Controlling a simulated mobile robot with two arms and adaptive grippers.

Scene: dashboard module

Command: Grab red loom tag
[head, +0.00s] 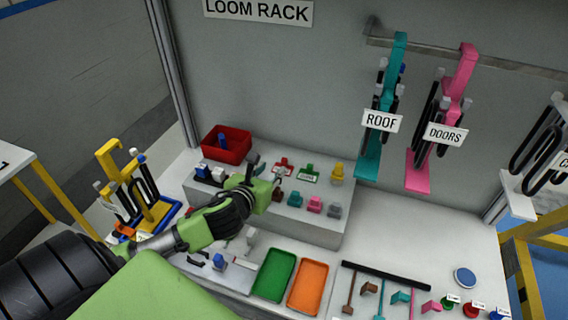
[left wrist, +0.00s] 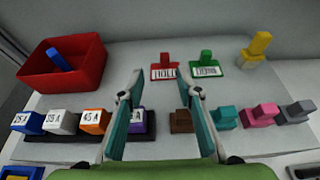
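The red loom tag (head: 284,163) lies toward the back of the raised white shelf, left of a green tag (head: 309,172). In the left wrist view the red tag (left wrist: 165,59) has an upright red handle and a white label that seems to read HOLD. The green tag (left wrist: 207,63) stands to its right. My left gripper (head: 266,174) is over the shelf, in front of the red tag. In the left wrist view its two fingers (left wrist: 160,78) are apart, with the red tag beyond the gap and nothing between them. My right gripper is not in view.
A red bin (head: 226,145) holding a blue piece stands at the back left. A yellow piece (head: 337,172) is right of the tags. Brown, teal, pink and grey blocks (left wrist: 260,116) line the shelf front, beside a dark rack (left wrist: 62,142) of labelled connectors. Cable hangers (head: 392,100) hang at right.

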